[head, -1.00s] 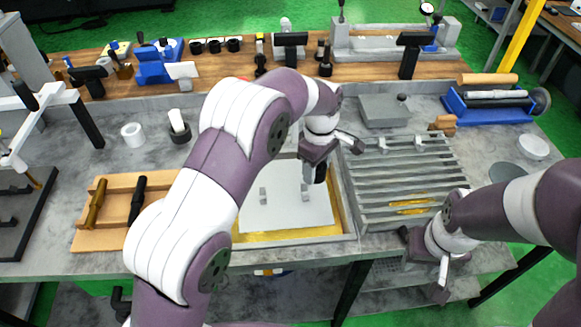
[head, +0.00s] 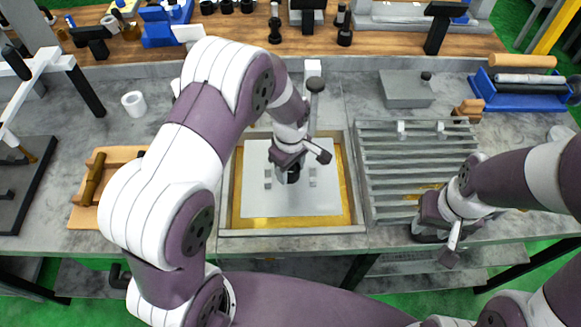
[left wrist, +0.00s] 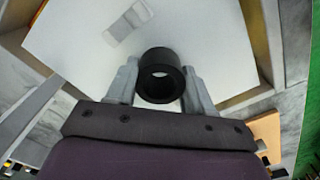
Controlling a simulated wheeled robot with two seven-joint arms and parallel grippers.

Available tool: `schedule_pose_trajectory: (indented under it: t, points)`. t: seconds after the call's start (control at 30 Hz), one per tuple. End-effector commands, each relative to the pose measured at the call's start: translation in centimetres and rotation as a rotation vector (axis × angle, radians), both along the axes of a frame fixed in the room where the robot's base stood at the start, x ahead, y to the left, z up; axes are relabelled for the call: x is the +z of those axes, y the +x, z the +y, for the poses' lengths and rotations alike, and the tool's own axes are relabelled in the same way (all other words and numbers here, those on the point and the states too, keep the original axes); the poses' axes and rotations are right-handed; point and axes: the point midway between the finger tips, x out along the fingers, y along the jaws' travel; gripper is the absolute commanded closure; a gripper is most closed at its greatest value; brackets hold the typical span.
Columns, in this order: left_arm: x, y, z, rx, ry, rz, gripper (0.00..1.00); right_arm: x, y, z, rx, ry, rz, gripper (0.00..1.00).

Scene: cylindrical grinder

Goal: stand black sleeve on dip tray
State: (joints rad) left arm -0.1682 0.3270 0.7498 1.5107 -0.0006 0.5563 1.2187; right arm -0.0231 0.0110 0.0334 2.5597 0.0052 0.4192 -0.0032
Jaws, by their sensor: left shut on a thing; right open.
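The black sleeve (head: 293,176) is gripped between the fingers of my left gripper (head: 291,168), over the middle of the dip tray (head: 290,232). The tray has a grey frame, a yellow floor and a white plate (head: 265,202) with small grey blocks. In the left wrist view the sleeve (left wrist: 160,75) is a short black ring with its open bore showing, between the two grey fingers of the gripper (left wrist: 160,85). I cannot tell whether its bottom touches the plate. My right gripper (head: 446,240) is open and empty near the bench's front edge.
A slatted grey rack (head: 415,165) stands right of the tray. A wooden holder (head: 92,190) lies to the left, partly behind my left arm. A white ring (head: 134,103) stands at back left. A grey block (head: 405,90) and blue stand (head: 520,95) are at back right.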

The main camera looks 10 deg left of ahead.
Motion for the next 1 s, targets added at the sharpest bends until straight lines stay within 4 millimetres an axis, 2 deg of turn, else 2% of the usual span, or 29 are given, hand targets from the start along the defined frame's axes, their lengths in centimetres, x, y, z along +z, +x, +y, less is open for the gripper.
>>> schedule_pose_trajectory:
  t: [0.13,0.43,0.47,0.5,0.53,0.87,1.0]
  points:
    - [-1.4,0.1,0.0,0.0,0.0,-0.002,0.95,0.5,0.0,0.0,0.0,0.0,0.0,0.57]
    - [-1.8,0.1,-0.1,0.001,0.0,-0.002,0.95,0.2,0.0,0.0,0.0,0.0,0.0,0.57]
    - [-1.8,0.1,0.0,0.001,0.0,-0.001,0.42,0.2,0.0,0.0,0.0,0.0,0.0,0.57]
    - [-1.7,0.1,0.0,0.001,0.0,-0.001,0.29,0.3,0.0,0.0,0.0,0.0,0.0,0.57]
    - [-1.7,0.1,0.0,0.001,0.0,-0.001,0.23,0.3,0.0,0.0,0.0,0.0,0.0,0.57]
    - [-1.2,0.1,-0.1,0.001,-0.001,-0.003,0.23,0.4,0.0,0.0,0.0,0.0,0.0,0.57]
    - [1.4,0.3,-0.1,0.001,-0.001,-0.008,0.23,-0.4,0.0,0.0,0.0,0.0,0.0,0.57]
